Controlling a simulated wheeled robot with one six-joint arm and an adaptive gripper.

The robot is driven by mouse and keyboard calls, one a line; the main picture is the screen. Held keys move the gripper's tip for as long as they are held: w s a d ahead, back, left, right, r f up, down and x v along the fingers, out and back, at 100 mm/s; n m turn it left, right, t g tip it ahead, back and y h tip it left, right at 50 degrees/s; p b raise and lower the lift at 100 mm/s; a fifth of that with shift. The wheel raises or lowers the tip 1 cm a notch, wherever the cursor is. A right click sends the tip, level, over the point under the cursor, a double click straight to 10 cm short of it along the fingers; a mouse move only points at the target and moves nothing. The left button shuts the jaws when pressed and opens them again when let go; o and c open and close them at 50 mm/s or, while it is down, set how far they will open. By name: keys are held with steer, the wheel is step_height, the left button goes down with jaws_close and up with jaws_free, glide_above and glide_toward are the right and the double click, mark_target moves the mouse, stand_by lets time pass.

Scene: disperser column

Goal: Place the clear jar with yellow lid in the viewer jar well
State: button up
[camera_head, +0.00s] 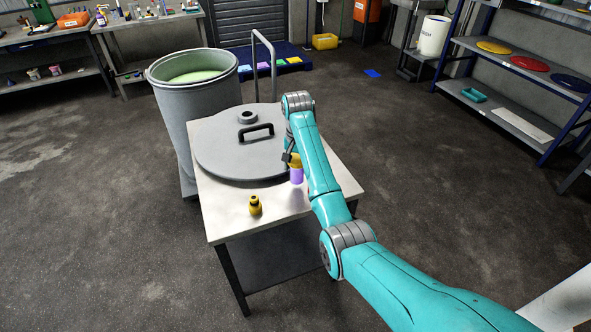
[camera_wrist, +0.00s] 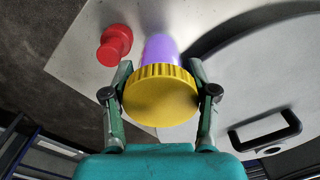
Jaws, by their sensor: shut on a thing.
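The jar with the yellow lid (camera_wrist: 160,95) is in my gripper (camera_wrist: 160,100). Its body (camera_wrist: 160,48) looks purple, and whether the wall is clear with purple inside I cannot tell. My gripper is shut on the ribbed lid, one finger on each side. In the head view the jar (camera_head: 296,174) shows just left of my arm, at the right edge of the big grey lid, over the table (camera_head: 228,226). Whether its base touches the table I cannot tell. I cannot make out the viewer jar well in either view.
The grey lid (camera_head: 220,150) with a black handle lies on the table. A small yellow bottle (camera_head: 255,206) stands near the front edge. A red bottle-like piece (camera_wrist: 114,45) is beside the jar. A large vat (camera_head: 180,105) stands behind; shelves (camera_head: 520,120) are at right. The floor is open.

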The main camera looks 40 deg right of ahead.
mark_target(297, 172)
steer(key=shift+f, duration=1.45)
steer(key=shift+f, duration=0.15)
steer(key=o, duration=0.9)
